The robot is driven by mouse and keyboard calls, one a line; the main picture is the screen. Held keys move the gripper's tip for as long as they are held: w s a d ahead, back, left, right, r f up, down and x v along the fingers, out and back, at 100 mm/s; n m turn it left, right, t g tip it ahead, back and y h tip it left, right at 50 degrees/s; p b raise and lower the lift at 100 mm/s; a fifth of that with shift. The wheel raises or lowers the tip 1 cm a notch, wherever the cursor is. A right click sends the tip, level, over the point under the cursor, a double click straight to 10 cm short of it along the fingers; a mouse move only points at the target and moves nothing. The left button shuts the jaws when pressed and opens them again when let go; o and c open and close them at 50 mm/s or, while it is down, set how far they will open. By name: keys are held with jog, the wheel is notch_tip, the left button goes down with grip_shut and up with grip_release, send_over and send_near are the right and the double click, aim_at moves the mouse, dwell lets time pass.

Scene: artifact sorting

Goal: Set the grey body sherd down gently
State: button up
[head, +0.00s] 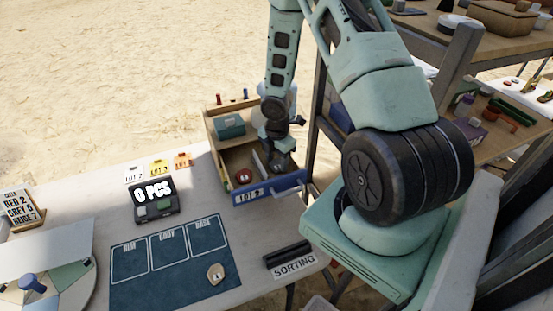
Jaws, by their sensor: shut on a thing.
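A beige sherd (215,273) lies on the blue mat (143,293), below the BASE field. The mat's RIM, BODY and BASE fields look empty.
A scale display (154,197) reads 0 PCS. A SORTING sign (295,266) stands at the table's right edge. A shelf post (317,129) is close right of my gripper.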

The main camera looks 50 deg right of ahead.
jog(key=o, duration=1)
notch_tip(320, 180, up, 17)
jog(key=shift+s+r+p, duration=0.1)
jog(key=shift+r+p, duration=0.1)
jog(key=shift+p, duration=0.95)
jog(key=a+r+m+b, duration=0.2)
jog(key=a, duration=0.9)
jog(key=s+a+m+b, duration=0.1)
jog(key=s+a+m, duration=0.1)
jog(key=s+a, duration=0.4)
jog(key=s+a+r+m+b, duration=0.1)
jog(key=s+a+m+b, duration=0.1)
jog(key=s+a, duration=0.4)
jog(key=s+a+r+m+b, duration=0.1)
jog(key=s+a+m+b, duration=0.1)
jog(key=s+a, duration=0.4)
jog(key=shift+a+r+m+y, duration=0.15)
jog(key=shift+a+m, duration=0.25)
jog(key=shift+a, duration=0.8)
jog(key=shift+a+r+m+y, duration=0.15)
jog(key=shift+a+m, duration=0.25)
jog(key=shift+a, duration=0.8)
